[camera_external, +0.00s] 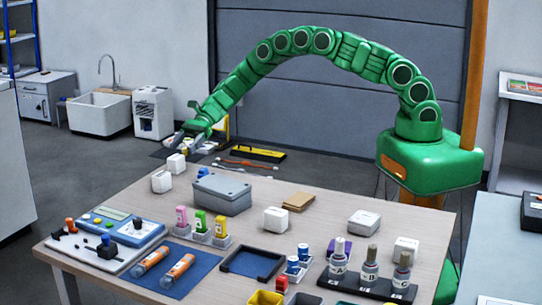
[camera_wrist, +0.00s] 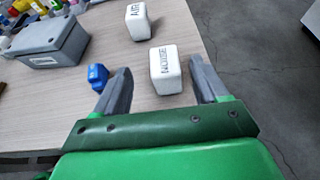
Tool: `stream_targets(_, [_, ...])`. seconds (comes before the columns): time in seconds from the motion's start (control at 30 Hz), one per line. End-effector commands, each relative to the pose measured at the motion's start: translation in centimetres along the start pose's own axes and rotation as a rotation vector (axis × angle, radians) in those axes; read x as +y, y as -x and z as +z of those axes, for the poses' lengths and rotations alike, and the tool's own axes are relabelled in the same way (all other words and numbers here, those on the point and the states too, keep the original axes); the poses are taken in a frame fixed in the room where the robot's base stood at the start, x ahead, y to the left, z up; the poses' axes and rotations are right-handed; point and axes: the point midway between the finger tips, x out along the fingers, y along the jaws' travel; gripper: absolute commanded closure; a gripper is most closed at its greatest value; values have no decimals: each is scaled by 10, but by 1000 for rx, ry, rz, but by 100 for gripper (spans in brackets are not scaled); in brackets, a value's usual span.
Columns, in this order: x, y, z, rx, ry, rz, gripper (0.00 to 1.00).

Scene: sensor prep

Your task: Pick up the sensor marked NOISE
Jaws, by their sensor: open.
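The sensor marked NOISE (camera_wrist: 166,68) is a white rounded block in the wrist view, with its label facing my gripper. It stands on the table between and just beyond the fingertips, apart from both. In the external view a white block (camera_external: 176,164) close to my gripper appears to be this sensor; its label cannot be read there. My gripper (camera_wrist: 160,82) is open and empty, at the table's far left corner in the external view (camera_external: 187,142). A similar white sensor marked AIR (camera_wrist: 138,22) stands farther off in the wrist view.
A small blue object (camera_wrist: 97,76) lies close to the left finger. A grey lidded box (camera_wrist: 52,42) stands to the left. The table edge drops to the floor on the right. Several other white blocks, bottles and trays cover the table (camera_external: 130,200) in the external view.

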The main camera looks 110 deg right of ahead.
Motion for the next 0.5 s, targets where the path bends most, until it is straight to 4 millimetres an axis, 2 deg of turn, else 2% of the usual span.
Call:
stream_targets(0.23, [-1,-18,-2,0,1,2,28])
stream_targets(0.5, [-4,-48,-9,1,-1,3,28])
